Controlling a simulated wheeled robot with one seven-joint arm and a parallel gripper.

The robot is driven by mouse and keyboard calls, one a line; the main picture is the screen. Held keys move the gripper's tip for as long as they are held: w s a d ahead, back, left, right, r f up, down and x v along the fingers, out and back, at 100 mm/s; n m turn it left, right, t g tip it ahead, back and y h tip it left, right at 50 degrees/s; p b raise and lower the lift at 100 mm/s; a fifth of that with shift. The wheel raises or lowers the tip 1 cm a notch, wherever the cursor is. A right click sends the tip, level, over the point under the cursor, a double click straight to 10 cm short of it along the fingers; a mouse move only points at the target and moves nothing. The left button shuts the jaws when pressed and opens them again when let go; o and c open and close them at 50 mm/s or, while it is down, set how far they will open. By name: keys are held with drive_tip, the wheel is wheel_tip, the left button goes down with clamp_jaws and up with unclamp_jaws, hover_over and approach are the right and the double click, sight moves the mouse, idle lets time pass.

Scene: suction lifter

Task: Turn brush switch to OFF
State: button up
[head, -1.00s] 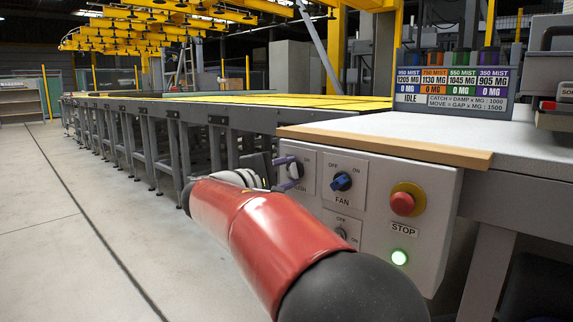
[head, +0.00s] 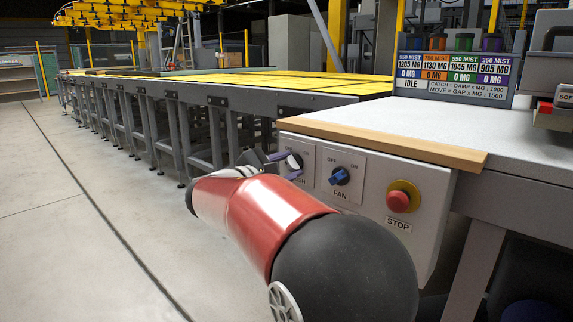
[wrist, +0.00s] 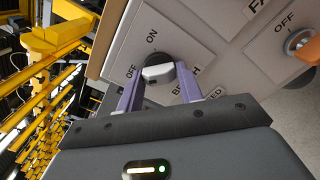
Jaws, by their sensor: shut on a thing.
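The brush switch is a dark round knob with a pale grip bar (wrist: 158,72), on a white plate with OFF at its left and ON at its top in the wrist view. My gripper (wrist: 160,84) has its two purple fingers on either side of the grip bar and is shut on it. In the head view, the brush switch (head: 294,161) is at the left end of the control box, partly covered by my gripper. The exact mark the knob points to is hard to tell.
The fan switch (head: 339,176) is just right of the brush switch. A red stop button (head: 398,201) on a yellow ring is farther right on the control box (head: 375,205). A wooden edge strip (head: 385,142) runs above. Open floor (head: 70,220) lies left.

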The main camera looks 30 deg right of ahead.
idle(0.3)
drive_tip(key=o, duration=1)
drive_tip(key=shift+c, duration=0.2)
drive_tip(key=v, duration=0.8)
